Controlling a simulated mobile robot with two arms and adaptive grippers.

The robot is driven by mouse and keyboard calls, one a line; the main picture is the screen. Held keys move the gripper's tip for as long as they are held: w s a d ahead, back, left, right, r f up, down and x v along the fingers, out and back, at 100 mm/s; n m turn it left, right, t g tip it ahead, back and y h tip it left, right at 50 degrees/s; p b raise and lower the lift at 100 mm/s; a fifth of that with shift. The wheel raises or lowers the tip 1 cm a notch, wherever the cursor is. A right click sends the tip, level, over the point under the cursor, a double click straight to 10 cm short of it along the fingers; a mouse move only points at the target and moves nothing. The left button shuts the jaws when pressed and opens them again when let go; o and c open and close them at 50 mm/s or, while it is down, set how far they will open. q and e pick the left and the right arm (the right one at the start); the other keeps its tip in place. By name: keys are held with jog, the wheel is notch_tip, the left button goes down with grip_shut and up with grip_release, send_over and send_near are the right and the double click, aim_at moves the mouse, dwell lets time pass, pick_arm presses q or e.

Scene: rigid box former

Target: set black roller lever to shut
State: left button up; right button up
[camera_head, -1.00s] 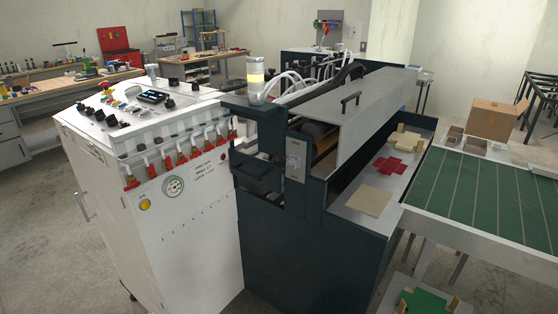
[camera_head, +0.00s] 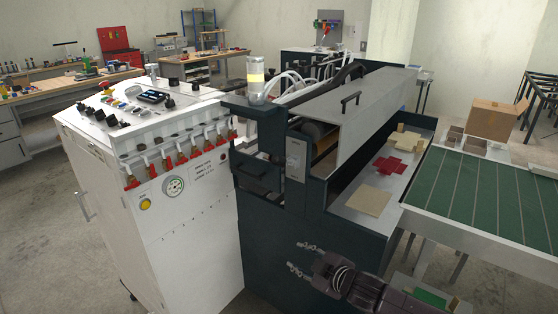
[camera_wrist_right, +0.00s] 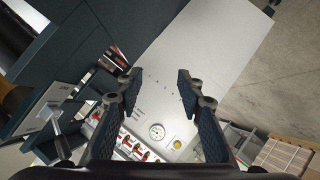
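A row of red-handled levers (camera_head: 180,157) runs along the upper front edge of the white cabinet (camera_head: 195,235). Most handles hang downward at slightly different tilts. The levers also show upside down in the right wrist view (camera_wrist_right: 132,146), beyond my fingers. My right gripper (camera_head: 302,258) is open and empty in front of the dark machine's lower wall, below and to the right of the levers. Its two fingers stand apart in the wrist view (camera_wrist_right: 158,84). My left gripper is out of view.
The dark machine (camera_head: 285,235) stands right of the cabinet, with a grey switch plate (camera_head: 296,160) at its corner. A round gauge (camera_head: 174,187) and a yellow button (camera_head: 145,204) sit below the levers. A green conveyor (camera_head: 480,195) is at the right.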

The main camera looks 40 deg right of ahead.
jog(key=w+d+r+n+t+y, duration=0.25)
jog(key=w+d+r, duration=0.35)
jog(key=r, duration=0.4)
jog(key=n+t+y, duration=0.2)
jog(key=n+y, duration=0.2)
jog(key=n, duration=0.2)
send_near(283, 160)
jog(key=x, duration=0.4)
jog(key=shift+m+b+x, duration=0.25)
jog(key=shift+b+x, duration=0.05)
jog(key=shift+x, duration=0.75)
jog(key=shift+p+x, duration=0.55)
jog(key=shift+x, duration=1.15)
jog(key=shift+p+x, duration=0.3)
jog(key=shift+x, duration=0.55)
jog(key=shift+a, duration=0.1)
grip_shut()
